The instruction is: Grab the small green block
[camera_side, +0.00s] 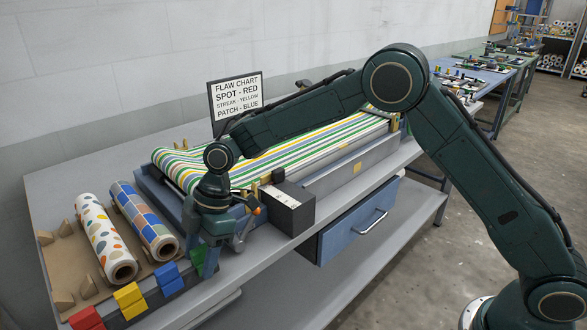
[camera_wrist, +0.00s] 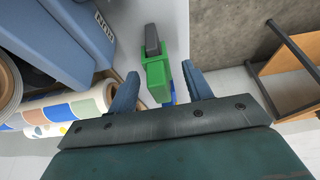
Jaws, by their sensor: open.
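The small green block (camera_side: 197,257) is in line with the coloured blocks along the front of the bench, mostly hidden behind my gripper in the side view. In the wrist view the green block (camera_wrist: 157,76) sits between my two fingers, with visible gaps on both sides. My gripper (camera_side: 208,265) is open and points down at the block. In the wrist view my gripper (camera_wrist: 161,84) has one blue-grey finger on each side of the block.
Blue (camera_side: 168,279), yellow (camera_side: 129,299) and red (camera_side: 87,318) blocks stand to the left. Two patterned rolls (camera_side: 105,238) (camera_side: 145,222) lie behind them. A black box (camera_side: 287,208) and the striped-fabric press (camera_side: 275,155) stand to the right. A grey piece (camera_wrist: 152,40) adjoins the green block.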

